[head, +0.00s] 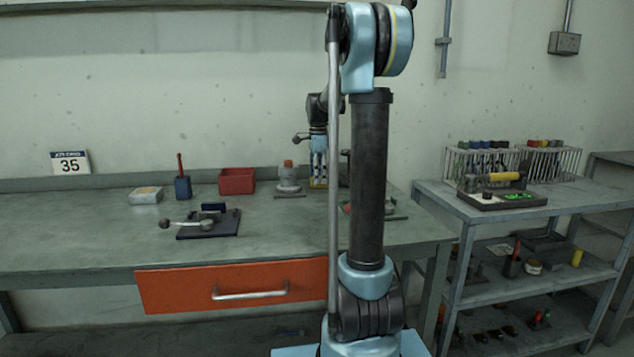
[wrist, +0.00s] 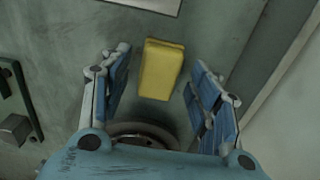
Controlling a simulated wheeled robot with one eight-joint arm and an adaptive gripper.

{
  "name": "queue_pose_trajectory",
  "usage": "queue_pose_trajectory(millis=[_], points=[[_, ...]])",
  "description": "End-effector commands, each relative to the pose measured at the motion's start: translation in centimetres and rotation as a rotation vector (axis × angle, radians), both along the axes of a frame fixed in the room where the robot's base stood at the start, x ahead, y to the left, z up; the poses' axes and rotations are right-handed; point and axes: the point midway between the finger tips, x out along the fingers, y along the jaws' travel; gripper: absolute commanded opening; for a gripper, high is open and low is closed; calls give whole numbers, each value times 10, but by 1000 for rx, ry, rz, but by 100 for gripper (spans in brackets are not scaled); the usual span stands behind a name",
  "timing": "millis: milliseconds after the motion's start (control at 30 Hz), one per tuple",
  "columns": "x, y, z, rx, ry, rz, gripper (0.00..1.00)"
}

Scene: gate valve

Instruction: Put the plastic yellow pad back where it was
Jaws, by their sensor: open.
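The yellow pad (wrist: 161,69) is a small block in the wrist view, lying between the two blue-padded fingers of my gripper (wrist: 160,66). The gripper is open, with a visible gap on each side of the pad. In the head view my gripper (head: 319,165) points down over the back of the workbench (head: 90,230), with a bit of yellow showing at its fingers. Whether the pad rests on the bench or on something else is hard to tell.
A grey round fitting with an orange top (head: 288,178) stands just left of my gripper. A red bin (head: 236,181), a blue holder (head: 182,187) and a dark plate with a lever (head: 208,224) are further left. A shelf unit (head: 530,200) stands at right.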

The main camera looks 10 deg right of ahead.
Motion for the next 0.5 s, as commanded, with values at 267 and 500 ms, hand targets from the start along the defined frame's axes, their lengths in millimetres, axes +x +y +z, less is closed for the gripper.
queue_pose_trajectory(millis=[267,500], points=[[0,0,52,0,0,0,56],[-1,0,88,0,0,0,56]])
